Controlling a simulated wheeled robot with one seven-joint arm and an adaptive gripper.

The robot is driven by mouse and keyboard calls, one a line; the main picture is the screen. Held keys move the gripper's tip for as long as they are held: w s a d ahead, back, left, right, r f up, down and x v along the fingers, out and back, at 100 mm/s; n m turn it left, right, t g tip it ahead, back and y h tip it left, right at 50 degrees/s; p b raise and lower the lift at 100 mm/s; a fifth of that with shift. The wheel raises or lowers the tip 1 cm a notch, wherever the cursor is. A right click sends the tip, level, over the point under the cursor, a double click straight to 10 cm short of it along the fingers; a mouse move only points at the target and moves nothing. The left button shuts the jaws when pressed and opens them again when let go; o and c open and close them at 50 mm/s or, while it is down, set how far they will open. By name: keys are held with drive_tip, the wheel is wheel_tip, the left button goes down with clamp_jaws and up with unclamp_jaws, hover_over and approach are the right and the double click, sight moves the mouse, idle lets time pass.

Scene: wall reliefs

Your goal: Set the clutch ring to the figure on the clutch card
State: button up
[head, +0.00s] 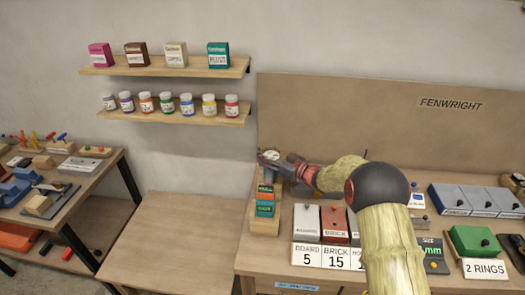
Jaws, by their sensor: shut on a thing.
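My arm reaches across the right bench to the left end of its back. My gripper (284,165), small and dark in the head view, is shut at a grey rounded part, which I take to be the clutch ring (268,155). That part sits above a stack of red, dark and teal pieces (265,192) on a wooden stand (264,224). The ring's figures are too small to read. White cards at the bench front read BOARD 5 (306,256) and BRICK 15 (336,258). A third, starting HO, is partly hidden by my arm.
A white block (306,221) and a red block (335,224) stand behind the cards. A green box (473,241), a 2 RINGS card (485,269) and grey boxes (475,200) are at right. Wall shelves (165,68) hold cartons and jars. A low bare wooden surface (170,245) lies left.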

sight(278, 160)
drive_tip(key=shift+r, duration=0.1)
drive_tip(key=o, duration=1.4)
drive_tip(key=v, duration=1.2)
